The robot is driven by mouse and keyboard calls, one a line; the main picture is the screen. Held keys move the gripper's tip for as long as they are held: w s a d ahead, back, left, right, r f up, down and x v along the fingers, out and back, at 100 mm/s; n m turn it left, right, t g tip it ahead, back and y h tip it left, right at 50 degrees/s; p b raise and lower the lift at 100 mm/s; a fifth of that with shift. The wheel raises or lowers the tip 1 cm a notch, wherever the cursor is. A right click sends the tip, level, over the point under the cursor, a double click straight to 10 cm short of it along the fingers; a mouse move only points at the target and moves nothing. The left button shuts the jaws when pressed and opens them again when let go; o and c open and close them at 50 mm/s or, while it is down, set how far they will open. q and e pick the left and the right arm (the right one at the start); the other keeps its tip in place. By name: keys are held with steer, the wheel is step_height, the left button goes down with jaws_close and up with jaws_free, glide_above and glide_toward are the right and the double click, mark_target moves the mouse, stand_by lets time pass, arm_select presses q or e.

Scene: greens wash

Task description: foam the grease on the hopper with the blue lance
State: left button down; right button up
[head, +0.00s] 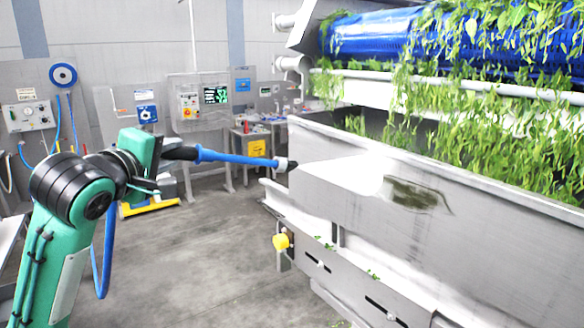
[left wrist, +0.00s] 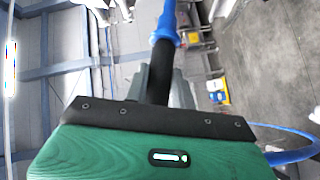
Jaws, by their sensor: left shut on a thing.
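My left gripper (head: 168,156) is shut on the black grip of the blue lance (head: 237,158). The lance points right, its dark nozzle (head: 286,164) a short way from the hopper wall. A white fan of foam (head: 340,174) spreads from the nozzle onto the hopper (head: 350,215). A dark greenish grease patch (head: 420,197) shows on the wall, right of the foam's bright end. The left wrist view shows the lance's black grip (left wrist: 160,80) between the grey fingers, partly hidden by the gripper body. My right gripper is in neither view.
Leafy greens (head: 480,130) hang over the hopper from a blue drum (head: 400,38). A yellow knob (head: 281,241) sticks out below the hopper. A blue hose (head: 106,255) hangs beside my left arm. Control panels (head: 200,100) stand behind. The floor (head: 200,260) in front is clear.

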arm_select(q)
steer(key=shift+s+d, duration=0.45)
steer(key=shift+s, duration=0.2)
steer(key=shift+s+d, duration=0.45)
steer(key=shift+s, duration=0.15)
steer(key=s+d+b, duration=0.4)
steer(key=s+d, duration=0.2)
steer(key=s, duration=0.3)
steer(key=s+d+b, duration=0.4)
steer(key=s+d, duration=0.2)
steer(key=s, duration=0.4)
steer(key=shift+d, duration=0.3)
stand_by(1.9)
stand_by(0.6)
steer(key=c, duration=1.8)
jaws_free()
